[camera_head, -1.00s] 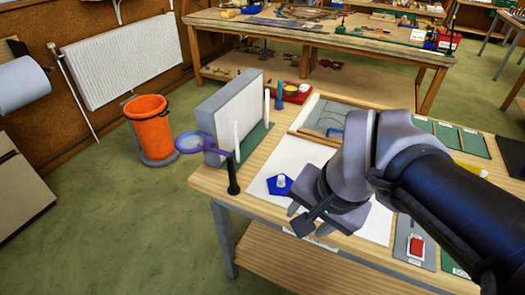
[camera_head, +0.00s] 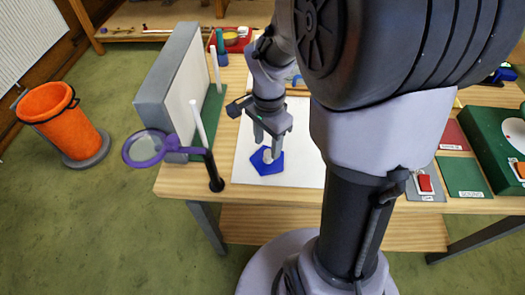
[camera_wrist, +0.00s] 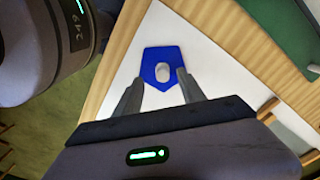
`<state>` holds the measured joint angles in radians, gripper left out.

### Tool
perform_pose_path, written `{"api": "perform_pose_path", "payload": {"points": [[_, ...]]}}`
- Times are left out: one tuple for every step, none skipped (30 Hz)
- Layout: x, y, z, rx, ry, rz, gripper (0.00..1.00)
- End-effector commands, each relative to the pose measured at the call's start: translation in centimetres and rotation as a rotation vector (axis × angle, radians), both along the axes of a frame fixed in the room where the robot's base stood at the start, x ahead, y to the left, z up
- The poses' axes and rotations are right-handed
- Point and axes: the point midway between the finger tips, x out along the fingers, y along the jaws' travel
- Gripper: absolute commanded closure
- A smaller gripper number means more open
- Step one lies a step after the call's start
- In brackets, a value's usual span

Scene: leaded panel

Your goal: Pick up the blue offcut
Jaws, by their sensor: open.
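The blue offcut (camera_head: 262,167) is a flat, five-sided blue piece with a small pale knob (camera_head: 267,156) on top. It lies on the white sheet (camera_head: 243,176) near the front left of the bench. My gripper (camera_head: 268,143) is over it, fingers pointing down. In the wrist view the blue offcut (camera_wrist: 150,61) shows just beyond the two fingers, with its knob (camera_wrist: 163,71) in line with the gap between them. My gripper (camera_wrist: 158,81) is open and empty. I cannot tell the exact height of the fingertips above the knob.
A purple-rimmed magnifier (camera_head: 150,148) on a black stand (camera_head: 213,175) is left of the sheet. A grey upright panel (camera_head: 165,85) and white posts (camera_head: 199,122) stand behind it. A green box (camera_head: 490,145) and a switch plate (camera_head: 425,186) are at right.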

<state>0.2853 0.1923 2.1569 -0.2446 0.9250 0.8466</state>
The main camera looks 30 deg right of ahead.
Motion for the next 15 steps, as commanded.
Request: {"api": "perform_pose_path", "payload": {"points": [[0.0,0.0,-0.5,0.000,0.000,0.000,0.53],[0.0,-0.1,-0.9,0.000,0.000,-0.001,0.53],[0.1,-0.2,-1.5,0.000,0.000,0.000,0.53],[0.1,-0.2,-2.1,0.000,0.000,0.000,0.53],[0.1,-0.3,-2.8,0.001,0.001,-0.001,0.53],[0.2,-0.4,-3.7,0.001,0.001,0.000,0.53],[0.2,-0.5,-4.3,0.001,0.001,0.001,0.53],[0.2,-0.4,-4.9,0.001,0.001,0.001,0.53],[0.2,-0.4,-5.3,0.000,0.000,0.001,0.53],[0.2,-0.5,-5.4,0.000,0.000,0.001,0.53],[0.2,-0.5,-5.4,-0.001,-0.001,0.001,0.53],[0.2,-0.5,-5.2,-0.001,-0.001,0.001,0.53],[0.2,-0.5,-5.2,-0.001,-0.002,0.001,0.53],[0.2,-0.5,-5.1,-0.001,-0.002,0.001,0.53],[0.2,-0.5,-5.1,-0.001,-0.001,0.001,0.53]]}}
